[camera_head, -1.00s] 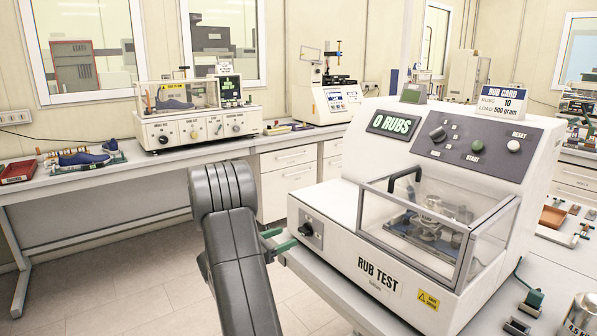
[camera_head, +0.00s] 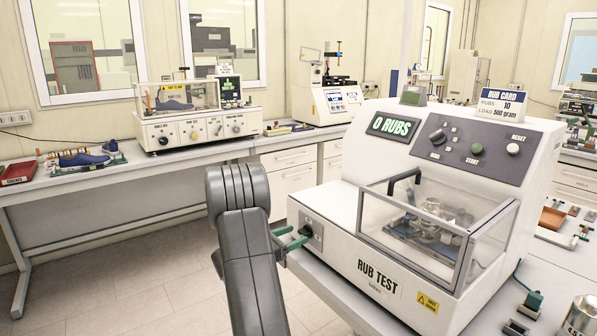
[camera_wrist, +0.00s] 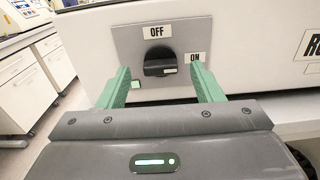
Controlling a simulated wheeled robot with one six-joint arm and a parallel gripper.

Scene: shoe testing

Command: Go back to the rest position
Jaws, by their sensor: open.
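My gripper (camera_wrist: 163,88) has green fingers and is open and empty. In the wrist view its fingertips stand on either side of a black rotary switch (camera_wrist: 159,62), with a gap on both sides. The switch sits on a grey plate marked OFF above and ON at the right, and its white mark is toward the ON side. In the head view my gripper (camera_head: 293,237) is at the left end of the white rub test machine (camera_head: 335,255), beside the switch (camera_head: 307,231). My dark grey arm hides part of the floor and bench front.
The rub tester has a clear guard (camera_head: 440,225) with a black handle, closed over its mechanism. Its display (camera_head: 391,126) reads 0 RUBS. A back bench (camera_head: 100,182) holds a blue shoe (camera_head: 83,159) and other testers. Open floor (camera_head: 130,275) lies left of my arm.

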